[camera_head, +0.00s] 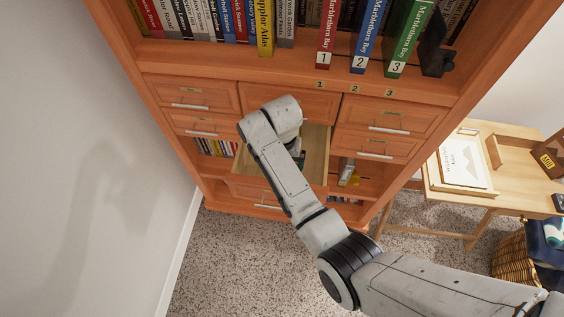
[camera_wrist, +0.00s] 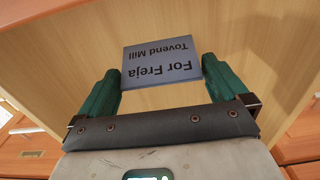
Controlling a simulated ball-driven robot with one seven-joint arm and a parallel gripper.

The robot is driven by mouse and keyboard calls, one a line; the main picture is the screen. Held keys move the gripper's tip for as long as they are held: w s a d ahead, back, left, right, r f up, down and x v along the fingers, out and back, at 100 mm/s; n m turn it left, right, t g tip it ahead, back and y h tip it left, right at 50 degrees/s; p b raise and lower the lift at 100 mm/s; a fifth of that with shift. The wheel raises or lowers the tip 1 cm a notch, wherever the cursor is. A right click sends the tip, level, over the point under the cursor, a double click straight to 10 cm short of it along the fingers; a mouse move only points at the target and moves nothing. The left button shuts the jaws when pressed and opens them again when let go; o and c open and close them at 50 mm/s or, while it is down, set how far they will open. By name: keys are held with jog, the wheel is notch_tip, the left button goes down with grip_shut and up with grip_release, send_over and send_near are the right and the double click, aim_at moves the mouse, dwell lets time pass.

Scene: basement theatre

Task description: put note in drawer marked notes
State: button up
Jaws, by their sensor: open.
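The note (camera_wrist: 160,63) is a grey-blue card reading "For Freja Tovend Mill", upside down in the wrist view. It lies flat on the pale wood floor of an open drawer (camera_head: 317,150). My gripper (camera_wrist: 162,72) is open, with green fingers on either side of the note and small gaps showing between them and it. In the head view my arm reaches down into this drawer, in the middle of the cabinet, and mostly hides my gripper (camera_head: 301,159). The note cannot be made out there. No label on this drawer is legible.
Shut drawers flank the open one on the left (camera_head: 190,105) and right (camera_head: 388,118), their labels too small to read. Shelves of books (camera_head: 264,28) stand above. A wooden desk (camera_head: 510,190) with a framed picture (camera_head: 463,162) is at right. Carpet in front is clear.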

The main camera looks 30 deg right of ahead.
notch_tip(320, 180, up, 12)
jog(key=shift+f, duration=0.25)
jog(key=shift+c, duration=0.5)
dwell(0.8)
